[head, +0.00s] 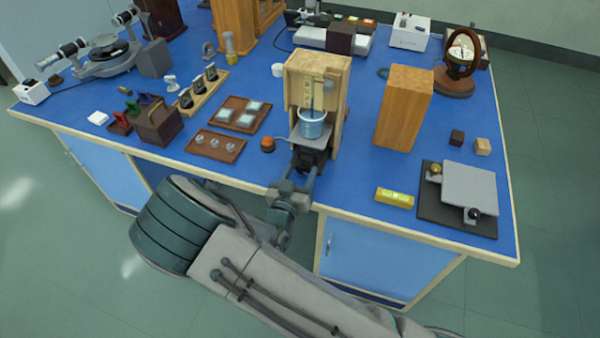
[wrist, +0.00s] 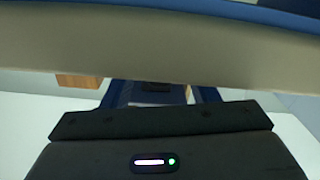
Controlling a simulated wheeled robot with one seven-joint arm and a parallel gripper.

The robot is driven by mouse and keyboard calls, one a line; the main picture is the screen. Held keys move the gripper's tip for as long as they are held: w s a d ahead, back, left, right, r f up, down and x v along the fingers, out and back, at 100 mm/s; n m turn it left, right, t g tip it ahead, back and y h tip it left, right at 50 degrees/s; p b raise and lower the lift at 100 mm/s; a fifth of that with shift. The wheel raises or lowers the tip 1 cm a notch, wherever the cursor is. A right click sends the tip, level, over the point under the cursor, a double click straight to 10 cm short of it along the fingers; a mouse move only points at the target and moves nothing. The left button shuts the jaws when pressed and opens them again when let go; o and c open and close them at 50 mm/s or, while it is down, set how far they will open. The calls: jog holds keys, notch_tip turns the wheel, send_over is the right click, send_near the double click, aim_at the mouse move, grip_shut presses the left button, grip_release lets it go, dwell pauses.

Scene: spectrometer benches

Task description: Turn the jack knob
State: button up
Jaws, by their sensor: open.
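The jack (head: 309,158) is a small dark stand at the front of the bench, inside the open front of a wooden housing (head: 339,80). Its pale top plate (head: 298,136) carries a light blue cup (head: 312,125), with a dark rod hanging into it from above. My gripper (head: 303,175) is open at the bench's front edge, its fingers reaching toward the front of the jack. The jack knob cannot be made out; it lies at or behind the fingers. Whether they touch it cannot be told. The wrist view shows my gripper body and the pale bench edge, not the knob.
An orange-topped round object (head: 268,145) sits just left of the jack. A brown tray with small clear pieces (head: 216,146) lies farther left. A wooden block (head: 404,108) and a yellow level (head: 395,198) stand to the right. The bench edge (head: 350,213) runs under my wrist.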

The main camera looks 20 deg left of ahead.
jog(key=c, duration=1)
jog(key=shift+f+b, duration=0.1)
jog(key=shift+b, duration=0.2)
jog(key=shift+m+b, duration=0.6)
jog(key=shift+b, duration=0.1)
jog(key=o, duration=1)
